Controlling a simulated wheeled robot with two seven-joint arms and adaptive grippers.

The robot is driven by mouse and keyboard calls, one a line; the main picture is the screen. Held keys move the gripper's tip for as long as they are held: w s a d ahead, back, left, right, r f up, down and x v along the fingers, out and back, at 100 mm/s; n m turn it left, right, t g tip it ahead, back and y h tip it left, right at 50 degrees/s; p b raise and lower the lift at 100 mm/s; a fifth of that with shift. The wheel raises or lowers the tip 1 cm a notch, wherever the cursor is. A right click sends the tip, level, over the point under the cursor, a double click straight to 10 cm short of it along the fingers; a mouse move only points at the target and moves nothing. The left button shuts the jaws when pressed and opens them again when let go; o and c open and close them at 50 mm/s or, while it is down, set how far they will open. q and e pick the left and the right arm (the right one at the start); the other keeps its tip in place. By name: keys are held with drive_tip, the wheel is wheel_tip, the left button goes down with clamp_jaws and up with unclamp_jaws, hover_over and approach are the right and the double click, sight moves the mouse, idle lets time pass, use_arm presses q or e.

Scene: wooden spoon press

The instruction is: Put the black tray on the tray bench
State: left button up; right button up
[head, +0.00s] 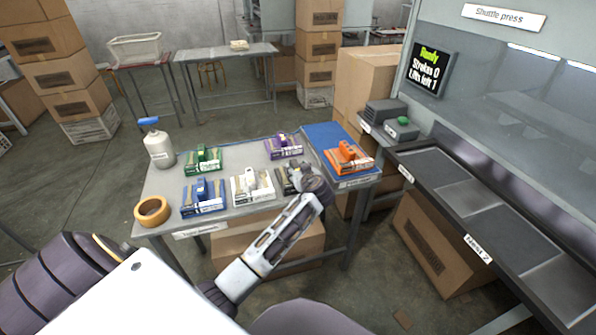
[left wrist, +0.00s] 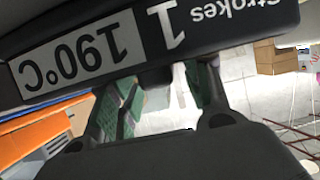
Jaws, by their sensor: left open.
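The black tray (head: 284,186) stands at the right front of the grey tray bench (head: 162,186), partly hidden by my left gripper (head: 298,180). In the left wrist view, a dark body with a label reading "Strokes 1" and "190°C" (left wrist: 130,40), apparently this tray, fills the upper part very close up. My left gripper shows there too (left wrist: 160,95), its green-padded fingers apart, with a short dark part between their ends. I cannot tell whether they touch it. My right gripper is not in view.
Green (head: 203,158), purple (head: 284,146), blue (head: 204,197) and white (head: 252,186) trays share the bench. An orange tray (head: 348,157) sits on a blue mat (head: 325,135) at right. A bottle (head: 160,146) and tape roll (head: 152,211) stand left. The press (head: 480,215) is at right.

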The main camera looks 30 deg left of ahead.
use_arm(q)
drive_tip(key=shift+s+d+r, duration=0.3)
drive_tip(key=shift+s+d, duration=0.1)
drive_tip(key=shift+d, duration=0.15)
drive_tip(key=v, duration=1)
drive_tip(key=shift+s+d+p, duration=0.15)
drive_tip(key=shift+s+p, duration=0.05)
drive_tip(key=shift+p, duration=0.15)
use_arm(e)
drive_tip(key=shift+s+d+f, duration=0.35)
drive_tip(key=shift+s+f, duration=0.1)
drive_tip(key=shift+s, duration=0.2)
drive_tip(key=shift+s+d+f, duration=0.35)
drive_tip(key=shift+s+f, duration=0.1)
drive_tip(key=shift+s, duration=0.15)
use_arm(q)
drive_tip(key=shift+r, duration=0.15)
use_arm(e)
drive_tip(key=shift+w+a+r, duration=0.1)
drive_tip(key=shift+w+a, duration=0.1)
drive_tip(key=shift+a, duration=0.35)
